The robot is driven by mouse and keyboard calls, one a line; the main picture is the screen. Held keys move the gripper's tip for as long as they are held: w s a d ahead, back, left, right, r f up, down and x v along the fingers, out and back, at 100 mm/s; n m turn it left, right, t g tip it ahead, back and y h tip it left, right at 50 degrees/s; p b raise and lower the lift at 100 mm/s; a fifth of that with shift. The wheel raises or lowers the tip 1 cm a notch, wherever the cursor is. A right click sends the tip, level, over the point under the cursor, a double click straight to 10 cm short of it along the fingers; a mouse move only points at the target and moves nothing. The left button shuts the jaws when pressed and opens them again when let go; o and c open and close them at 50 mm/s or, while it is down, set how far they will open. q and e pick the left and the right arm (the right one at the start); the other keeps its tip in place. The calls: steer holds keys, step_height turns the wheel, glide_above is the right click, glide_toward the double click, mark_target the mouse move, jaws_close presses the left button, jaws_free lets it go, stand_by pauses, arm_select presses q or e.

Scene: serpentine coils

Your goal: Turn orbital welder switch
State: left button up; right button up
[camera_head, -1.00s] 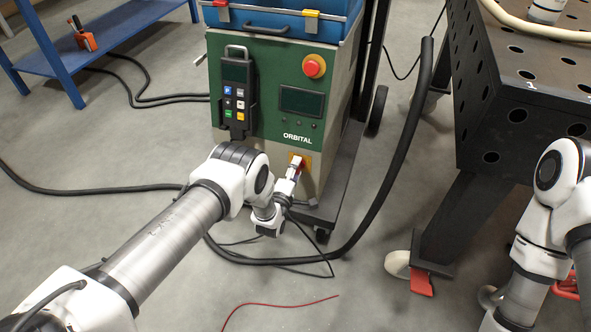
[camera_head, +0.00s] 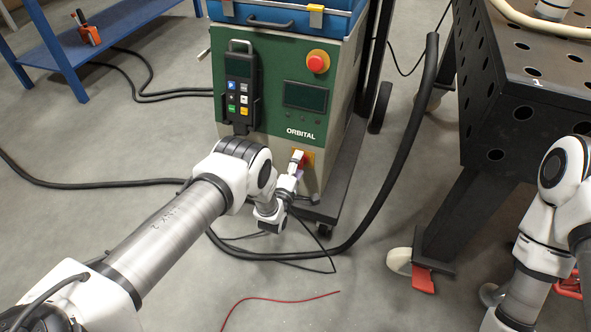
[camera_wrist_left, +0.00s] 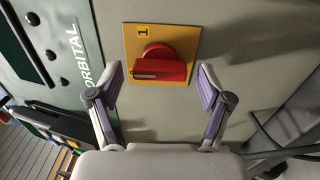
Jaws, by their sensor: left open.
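The orbital welder (camera_head: 290,110) is a green-fronted machine. Its red rotary switch sits on a yellow plate (camera_head: 308,158) low on the front, partly hidden by my left gripper (camera_head: 297,165) in the head view. In the left wrist view the red switch (camera_wrist_left: 160,69) is ahead, with its bar lying across the picture and a "1" marked on the yellow plate (camera_wrist_left: 180,38). My left gripper (camera_wrist_left: 160,82) is open, with one finger on each side of the switch. Gaps show between both fingers and the knob. My right arm is at the right edge; its gripper is out of view.
A control pendant (camera_head: 239,88) and a red emergency button (camera_head: 317,63) are on the welder's front. A black perforated table (camera_head: 480,100) stands to the right. A thick black hose (camera_head: 400,160) loops down to the floor. A red wire (camera_head: 275,299) lies in front.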

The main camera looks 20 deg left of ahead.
arm_select(q)
steer(key=s, duration=1.1)
steer(key=shift+s+a, duration=0.2)
steer(key=shift+s, duration=0.2)
